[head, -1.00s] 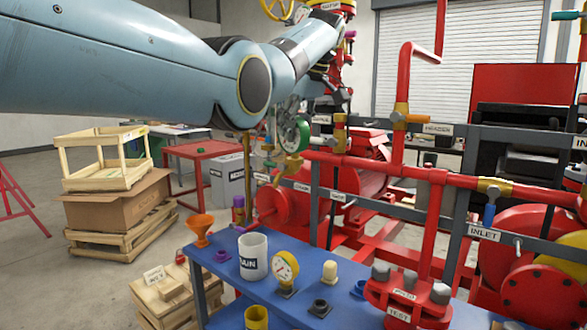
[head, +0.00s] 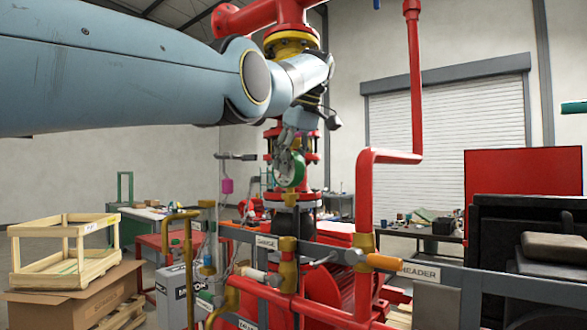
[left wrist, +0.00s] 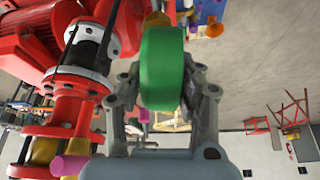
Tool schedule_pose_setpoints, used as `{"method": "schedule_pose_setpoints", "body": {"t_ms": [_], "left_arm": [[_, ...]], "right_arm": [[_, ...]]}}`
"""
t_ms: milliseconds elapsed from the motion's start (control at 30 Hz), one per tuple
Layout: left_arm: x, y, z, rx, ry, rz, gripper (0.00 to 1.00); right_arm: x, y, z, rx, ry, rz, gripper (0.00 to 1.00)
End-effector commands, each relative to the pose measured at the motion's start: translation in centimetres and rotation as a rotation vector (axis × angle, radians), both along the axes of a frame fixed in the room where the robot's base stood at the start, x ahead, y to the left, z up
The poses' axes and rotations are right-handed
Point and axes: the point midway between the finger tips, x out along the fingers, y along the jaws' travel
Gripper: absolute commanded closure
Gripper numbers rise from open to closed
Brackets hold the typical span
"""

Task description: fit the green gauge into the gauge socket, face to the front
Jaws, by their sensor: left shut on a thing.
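My left gripper (head: 292,148) is shut on the green gauge (head: 297,170) and holds it in the air. In the head view the gauge hangs below the wrist, its green rim showing and its face turned partly out of sight. In the left wrist view the green gauge (left wrist: 162,68) sits between the two fingers, seen on its rim. A brass upright fitting (head: 288,262) stands below the gauge in the picture, beside the GAUGE label (head: 266,243); a gap shows between them. I cannot make out the socket opening. My right gripper is not in view.
A red pipe (head: 365,210) rises right of the gauge. A flanged red column (head: 292,205) stands behind it. The grey rail with the HEADER label (head: 420,273) crosses low. A wooden crate (head: 75,255) stands at left. The air left of the gauge looks open.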

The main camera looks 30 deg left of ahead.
Motion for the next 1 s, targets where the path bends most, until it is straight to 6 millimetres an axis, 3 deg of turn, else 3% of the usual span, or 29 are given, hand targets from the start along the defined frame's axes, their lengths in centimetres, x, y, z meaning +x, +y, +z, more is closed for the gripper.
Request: {"method": "schedule_pose_setpoints", "body": {"t_ms": [200, 333, 667, 1000], "left_arm": [[0.1, 0.0, -2.2, 0.001, 0.005, 0.001, 1.0], [0.2, 0.0, -3.7, 0.001, 0.006, 0.0, 1.0], [0.2, 0.0, -5.9, 0.0, 0.005, 0.0, 1.0], [0.2, -0.1, -6.2, 0.0, 0.004, -0.001, 1.0]], "right_arm": [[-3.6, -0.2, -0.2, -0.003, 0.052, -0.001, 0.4], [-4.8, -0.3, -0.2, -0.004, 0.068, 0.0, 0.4], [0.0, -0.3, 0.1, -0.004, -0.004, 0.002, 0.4], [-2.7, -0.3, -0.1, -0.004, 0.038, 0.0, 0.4]]}}
